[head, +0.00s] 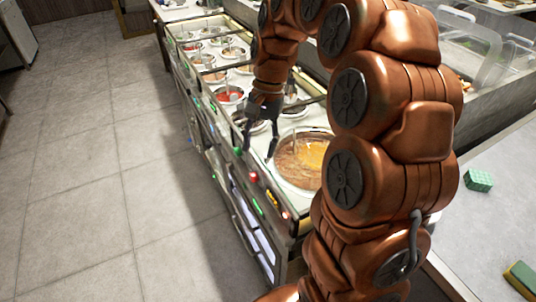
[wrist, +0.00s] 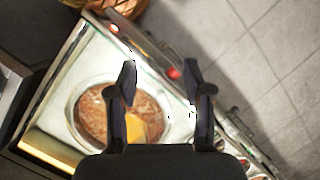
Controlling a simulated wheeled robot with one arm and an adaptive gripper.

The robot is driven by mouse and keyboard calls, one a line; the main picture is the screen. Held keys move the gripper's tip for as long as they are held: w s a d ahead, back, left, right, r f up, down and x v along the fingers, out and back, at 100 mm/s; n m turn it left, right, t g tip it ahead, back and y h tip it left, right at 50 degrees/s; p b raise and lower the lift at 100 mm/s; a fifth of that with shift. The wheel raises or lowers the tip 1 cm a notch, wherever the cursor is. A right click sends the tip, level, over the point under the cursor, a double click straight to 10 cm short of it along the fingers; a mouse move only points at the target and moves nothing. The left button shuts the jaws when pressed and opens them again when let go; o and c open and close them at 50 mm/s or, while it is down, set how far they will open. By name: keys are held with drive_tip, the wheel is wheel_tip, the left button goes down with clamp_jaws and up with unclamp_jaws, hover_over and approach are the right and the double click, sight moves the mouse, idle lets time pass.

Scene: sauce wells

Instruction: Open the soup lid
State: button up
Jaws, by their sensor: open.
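The round soup well (head: 292,174) sits at the near end of the counter, filled with brown soup that has a yellow-orange patch. It also shows in the wrist view (wrist: 92,118), inside a pale ring, partly covered by my left finger. I cannot make out a separate lid clearly; a clear one may lie over the soup. My gripper (head: 258,146) is open and empty, just left of and beyond the soup well in the head view. In the wrist view its two fingers (wrist: 160,68) are spread apart, with the counter edge between their tips.
Several smaller sauce wells (head: 228,97) with ladles line the counter beyond. The counter front has lit red and green buttons (head: 254,177). Tiled floor (head: 90,150) is free at left.

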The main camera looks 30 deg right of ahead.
drive_tip(key=w+d+f+m+y, duration=0.1)
drive_tip(key=w+d+f+m, duration=0.35)
drive_tip(key=w+d, duration=0.4)
drive_tip(key=shift+s+p+x, duration=0.15)
drive_tip(key=shift+p+x, duration=0.15)
drive_tip(key=shift+x, duration=1.65)
drive_tip(key=shift+s+p+x, duration=0.2)
drive_tip(key=shift+p+x, duration=0.05)
drive_tip(key=shift+x, duration=1.65)
clamp_jaws()
